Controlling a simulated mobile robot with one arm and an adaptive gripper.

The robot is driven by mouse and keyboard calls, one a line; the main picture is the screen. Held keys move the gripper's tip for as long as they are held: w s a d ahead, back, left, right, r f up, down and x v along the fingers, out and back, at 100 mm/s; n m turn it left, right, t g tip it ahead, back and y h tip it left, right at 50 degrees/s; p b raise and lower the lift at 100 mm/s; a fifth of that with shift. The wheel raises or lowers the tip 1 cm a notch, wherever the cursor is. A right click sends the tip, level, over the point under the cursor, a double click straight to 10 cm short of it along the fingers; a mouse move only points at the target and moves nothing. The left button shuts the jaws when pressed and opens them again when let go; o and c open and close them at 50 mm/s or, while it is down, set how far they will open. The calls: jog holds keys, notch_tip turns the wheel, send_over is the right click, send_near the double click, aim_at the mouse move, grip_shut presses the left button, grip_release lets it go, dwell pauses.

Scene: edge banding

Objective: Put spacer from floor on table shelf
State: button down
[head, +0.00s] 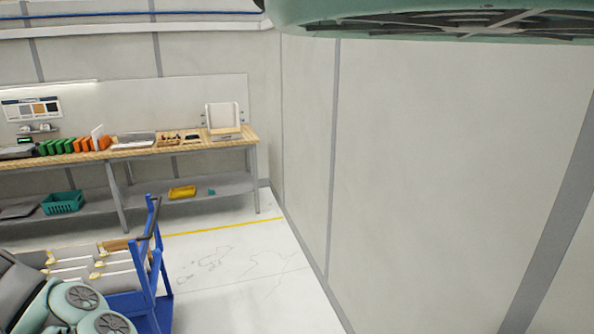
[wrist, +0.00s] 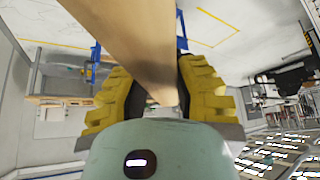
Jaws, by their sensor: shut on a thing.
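The spacer (wrist: 125,40) is a long, light wooden bar with a squared end, seen close up in the wrist view. My gripper (wrist: 158,90) has yellow ribbed fingers, one on each side of the bar, and is shut on it. The bar runs from between the fingers to the top edge of the wrist view; its far end is out of frame. The table (head: 228,144) stands along the back wall at the left in the head view. Its lower shelf (head: 230,187) is grey. My gripper and the spacer do not show in the head view.
A yellow bin (head: 182,192) and a green crate (head: 62,203) sit on the shelf, with bare shelf between them. A blue cart (head: 150,290) carrying boards stands in front of the table. The floor (head: 235,265) right of the cart is clear up to the wall (head: 430,160).

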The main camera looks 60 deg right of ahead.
notch_tip(320, 180, up, 14)
jog(key=p, duration=1.2)
